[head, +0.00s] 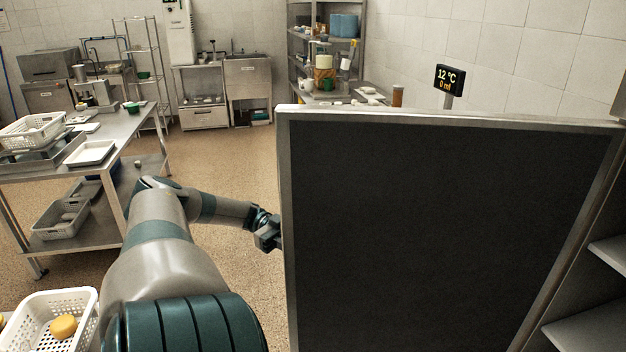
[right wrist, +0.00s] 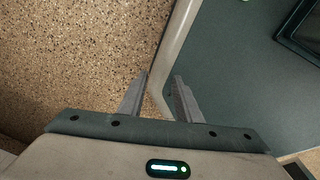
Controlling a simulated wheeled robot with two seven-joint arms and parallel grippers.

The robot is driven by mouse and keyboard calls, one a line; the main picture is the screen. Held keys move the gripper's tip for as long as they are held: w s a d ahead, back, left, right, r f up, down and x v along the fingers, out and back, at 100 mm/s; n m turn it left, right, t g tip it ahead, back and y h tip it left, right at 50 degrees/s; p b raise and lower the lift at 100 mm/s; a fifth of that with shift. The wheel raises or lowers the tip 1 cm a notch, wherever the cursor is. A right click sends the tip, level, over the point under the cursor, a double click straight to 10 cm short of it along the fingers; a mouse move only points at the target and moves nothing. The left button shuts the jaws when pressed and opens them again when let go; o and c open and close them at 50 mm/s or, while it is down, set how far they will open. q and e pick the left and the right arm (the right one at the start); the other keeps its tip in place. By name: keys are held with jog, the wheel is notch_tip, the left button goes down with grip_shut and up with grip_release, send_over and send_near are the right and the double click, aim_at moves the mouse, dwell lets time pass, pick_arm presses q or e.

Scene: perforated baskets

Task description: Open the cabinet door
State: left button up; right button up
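The cabinet door (head: 440,220) stands swung out in the head view, its dark inner panel in a pale metal frame facing me. The cabinet's shelves (head: 592,325) show at the right. An arm that appears to be my right one reaches to the door's left edge, where its gripper (head: 268,234) is partly hidden behind the door. In the right wrist view, my right gripper (right wrist: 161,80) has its fingers apart, with a pale bar or door edge (right wrist: 176,45) running between them. A gap shows beside the right finger. My left gripper is out of view.
A steel table (head: 125,130) with baskets and trays stands at the left. A white perforated basket (head: 85,300) with a yellow item is at the lower left. Speckled floor (head: 235,165) is open beyond the arm. A temperature display (head: 450,79) shows behind the door.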

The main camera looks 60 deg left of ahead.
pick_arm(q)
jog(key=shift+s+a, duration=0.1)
